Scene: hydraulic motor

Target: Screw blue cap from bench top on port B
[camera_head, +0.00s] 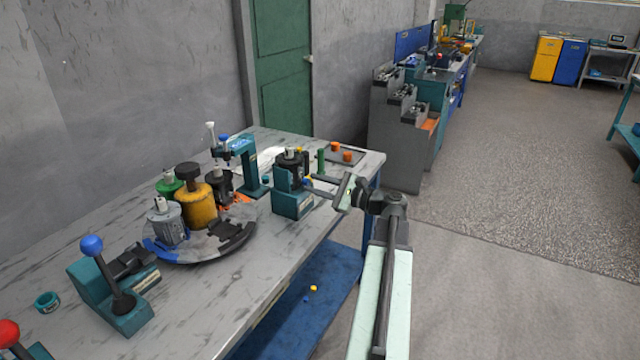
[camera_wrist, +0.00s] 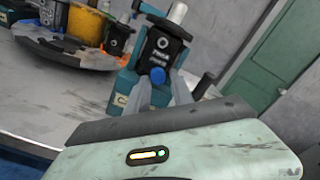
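The black motor (camera_head: 291,162) stands upright in a teal holder (camera_head: 292,203) near the bench's front edge. In the wrist view the motor (camera_wrist: 160,47) shows a round port and small white lettering too small to read surely. The blue cap (camera_wrist: 158,75) is at my fingertips, in front of the motor's lower face. My gripper (camera_wrist: 158,84) has its fingers on either side of the cap and appears shut on it. In the head view my gripper (camera_head: 312,185) reaches from the right to the motor. I cannot tell whether the cap touches the port.
A round turntable (camera_head: 190,254) with several motors and a yellow cylinder (camera_head: 196,207) stands to the left. A teal press (camera_head: 246,160) is behind the motor. Orange caps (camera_head: 336,147) lie at the bench's far right. A blue-knobbed lever (camera_head: 92,246) stands at front left.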

